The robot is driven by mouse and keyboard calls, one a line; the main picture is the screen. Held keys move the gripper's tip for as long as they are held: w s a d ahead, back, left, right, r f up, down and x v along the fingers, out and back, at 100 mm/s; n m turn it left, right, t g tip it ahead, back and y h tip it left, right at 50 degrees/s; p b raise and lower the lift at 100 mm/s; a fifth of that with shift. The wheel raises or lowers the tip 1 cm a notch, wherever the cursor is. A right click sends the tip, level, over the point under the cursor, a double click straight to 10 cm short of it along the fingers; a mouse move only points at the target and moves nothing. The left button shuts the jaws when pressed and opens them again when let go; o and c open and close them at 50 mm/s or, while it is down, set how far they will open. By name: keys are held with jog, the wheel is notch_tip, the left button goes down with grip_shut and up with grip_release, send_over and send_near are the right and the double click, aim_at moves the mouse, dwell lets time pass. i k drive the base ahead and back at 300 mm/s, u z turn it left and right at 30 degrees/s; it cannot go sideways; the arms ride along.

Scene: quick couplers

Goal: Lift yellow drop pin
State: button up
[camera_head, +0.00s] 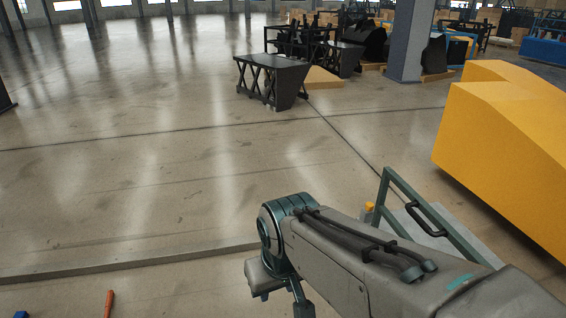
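A small yellow piece (369,207) shows just behind my arm, beside a green metal frame (396,212). It may be the head of the yellow drop pin; its lower part is hidden by my arm, and I cannot tell whether it is seated in anything. My grey arm reaches in from the lower right and bends down at a dark teal joint near the bottom centre. My gripper's fingers do not show in this view.
A large yellow block-shaped body (510,150) stands at the right. An orange rod-like piece (109,303) and a small blue piece (21,314) lie at the bottom left. A black table-like stand (272,78) is farther back.

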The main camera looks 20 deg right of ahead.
aim_at(369, 206)
jog(key=u, duration=0.1)
jog(key=i, duration=1.6)
jog(key=z, duration=0.45)
jog(key=i, duration=1.2)
jog(key=z, duration=1.85)
jog(key=i, duration=0.75)
jog(key=z, duration=0.6)
